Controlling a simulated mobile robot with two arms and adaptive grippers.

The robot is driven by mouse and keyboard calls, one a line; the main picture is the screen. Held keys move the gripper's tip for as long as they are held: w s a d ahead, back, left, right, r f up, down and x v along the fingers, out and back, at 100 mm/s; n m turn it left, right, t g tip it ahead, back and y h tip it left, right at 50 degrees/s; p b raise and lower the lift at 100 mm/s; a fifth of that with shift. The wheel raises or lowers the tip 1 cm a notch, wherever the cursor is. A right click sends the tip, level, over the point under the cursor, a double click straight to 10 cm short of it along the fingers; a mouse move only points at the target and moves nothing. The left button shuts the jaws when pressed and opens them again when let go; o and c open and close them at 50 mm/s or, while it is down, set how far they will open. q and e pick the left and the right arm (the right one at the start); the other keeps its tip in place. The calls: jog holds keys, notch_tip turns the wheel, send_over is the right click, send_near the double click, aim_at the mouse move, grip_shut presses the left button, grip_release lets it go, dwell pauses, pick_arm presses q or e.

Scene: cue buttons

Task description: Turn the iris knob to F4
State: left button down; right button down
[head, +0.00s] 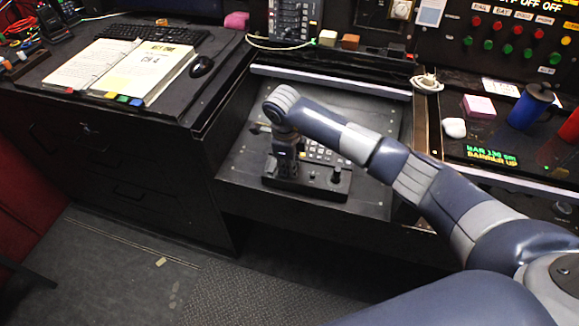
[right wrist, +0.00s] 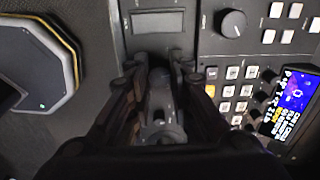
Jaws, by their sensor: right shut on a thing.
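A black control panel (head: 312,190) with rows of light buttons lies on the sloped desk in the head view. My right gripper (head: 283,165) points down onto the left part of this panel. In the right wrist view my right gripper (right wrist: 158,72) is shut around a dark grey upright piece, the iris knob (right wrist: 160,95), which is partly hidden between the fingers. Its marks and setting cannot be read. A grey blank window (right wrist: 157,21) lies just beyond the fingertips. My left gripper is not in view.
A round black dial (right wrist: 232,23), pale buttons (right wrist: 235,90) and a small lit screen (right wrist: 298,105) sit right of the fingers. A short black stick (head: 337,174) stands on the panel's right. A blue cup (head: 530,107) stands far right. An open binder (head: 125,70) lies left.

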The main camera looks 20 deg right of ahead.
jog(key=n+b, duration=0.2)
jog(key=shift+d+f+n, duration=0.1)
jog(key=shift+f+n, duration=0.05)
jog(key=shift+n, duration=0.25)
jog(key=shift+n+b, duration=0.5)
jog(key=shift+n, duration=0.2)
jog(key=c, duration=1.7)
grip_release()
jog(key=shift+r, duration=0.25)
notch_tip(320, 180, up, 12)
jog(key=s+a, duration=0.1)
jog(key=shift+s+a+f, duration=0.15)
jog(key=shift+s, duration=0.05)
